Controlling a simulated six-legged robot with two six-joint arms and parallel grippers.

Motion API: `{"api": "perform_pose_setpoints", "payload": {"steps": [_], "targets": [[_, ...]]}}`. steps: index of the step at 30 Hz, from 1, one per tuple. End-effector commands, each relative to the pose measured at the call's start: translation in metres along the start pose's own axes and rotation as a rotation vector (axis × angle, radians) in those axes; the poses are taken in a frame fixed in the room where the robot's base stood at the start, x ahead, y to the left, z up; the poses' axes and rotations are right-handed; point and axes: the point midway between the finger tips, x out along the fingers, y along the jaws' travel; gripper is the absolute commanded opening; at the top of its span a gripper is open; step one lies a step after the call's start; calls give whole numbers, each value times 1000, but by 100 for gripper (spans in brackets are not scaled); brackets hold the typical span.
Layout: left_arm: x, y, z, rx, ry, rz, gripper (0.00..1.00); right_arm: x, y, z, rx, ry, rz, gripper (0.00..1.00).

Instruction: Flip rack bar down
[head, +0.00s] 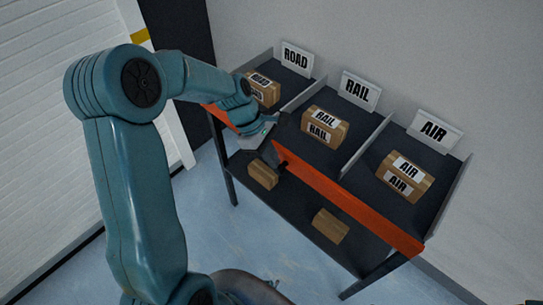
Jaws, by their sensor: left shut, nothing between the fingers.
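The rack (229,181) stands against the wall with a dark top deck and a lower shelf. An orange bar (345,201) runs along the front edge of the top deck, from the ROAD lane to the AIR lane. My left gripper (275,160) is at the bar's left-middle part, by the front of the ROAD and RAIL lanes. It is shut with nothing in it and hides a stretch of the bar. I cannot tell whether it touches the bar. My right gripper is not in view.
Boxes marked ROAD (263,88), RAIL (325,127) and AIR (404,177) sit in lanes split by thin dividers, below matching signs. Two plain boxes (263,175) (330,226) lie on the lower shelf. The blue floor in front is clear.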

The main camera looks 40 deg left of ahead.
Motion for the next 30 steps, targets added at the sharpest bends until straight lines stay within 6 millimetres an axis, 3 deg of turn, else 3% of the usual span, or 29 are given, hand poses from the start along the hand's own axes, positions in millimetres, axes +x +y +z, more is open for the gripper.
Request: {"api": "perform_pose_setpoints", "payload": {"steps": [7,17,30], "targets": [[9,0,-5,0,0,-1,0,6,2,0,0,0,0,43],[67,0,-35,0,-1,-3,0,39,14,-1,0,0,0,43],[67,-2,-35,0,-1,-9,0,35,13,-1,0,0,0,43]]}}
